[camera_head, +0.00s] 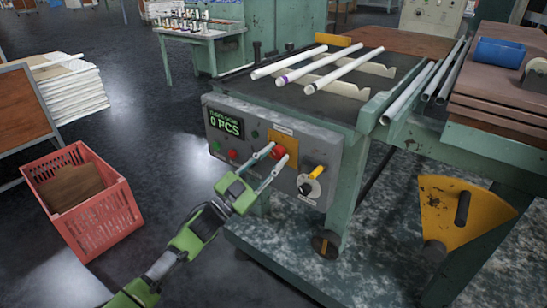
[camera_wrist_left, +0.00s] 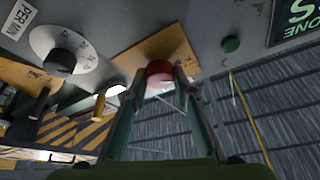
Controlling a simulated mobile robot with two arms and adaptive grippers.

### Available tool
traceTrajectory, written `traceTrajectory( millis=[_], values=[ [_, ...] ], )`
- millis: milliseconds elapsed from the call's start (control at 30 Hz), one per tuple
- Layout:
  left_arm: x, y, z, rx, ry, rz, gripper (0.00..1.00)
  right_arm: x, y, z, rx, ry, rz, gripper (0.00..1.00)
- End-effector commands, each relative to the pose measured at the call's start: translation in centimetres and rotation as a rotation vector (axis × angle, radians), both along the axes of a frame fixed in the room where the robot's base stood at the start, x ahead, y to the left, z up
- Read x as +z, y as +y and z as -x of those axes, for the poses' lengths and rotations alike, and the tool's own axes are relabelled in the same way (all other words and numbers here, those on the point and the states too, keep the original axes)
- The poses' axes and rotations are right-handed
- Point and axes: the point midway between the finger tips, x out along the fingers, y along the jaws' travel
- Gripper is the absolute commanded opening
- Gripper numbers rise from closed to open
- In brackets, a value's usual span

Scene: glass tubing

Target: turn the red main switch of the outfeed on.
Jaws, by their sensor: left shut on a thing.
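The red main switch (camera_head: 278,152) is a red knob on a yellow plate (camera_head: 290,144) on the front of the grey control panel (camera_head: 232,160). My left gripper (camera_head: 276,156) reaches up from below and is shut on the red switch, one finger on each side. In the left wrist view the red knob (camera_wrist_left: 160,71) shows between the tips of the left gripper (camera_wrist_left: 160,84). The fingers hide part of the knob, and I cannot read its turn position. The right gripper is not in view.
A yellow-handled knob (camera_head: 319,171) and a white dial (camera_head: 308,188) sit right of the switch. A green button (camera_wrist_left: 231,44) and a display (camera_head: 225,122) are also on the panel. Glass tubes (camera_head: 343,70) lie above. A red crate (camera_head: 98,218) stands left on open floor.

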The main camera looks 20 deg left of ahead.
Motion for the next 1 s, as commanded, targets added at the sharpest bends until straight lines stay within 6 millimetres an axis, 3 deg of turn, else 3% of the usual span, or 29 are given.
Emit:
traceTrajectory(
  millis=[467,1000],
  values=[
    [0.3,0.2,-0.1,0.0,-0.156,-0.43,0.04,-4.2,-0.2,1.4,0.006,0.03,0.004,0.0],
    [0.4,0.2,-0.1,-0.001,-0.296,-0.815,0.04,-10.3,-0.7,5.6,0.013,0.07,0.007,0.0]
  ],
)
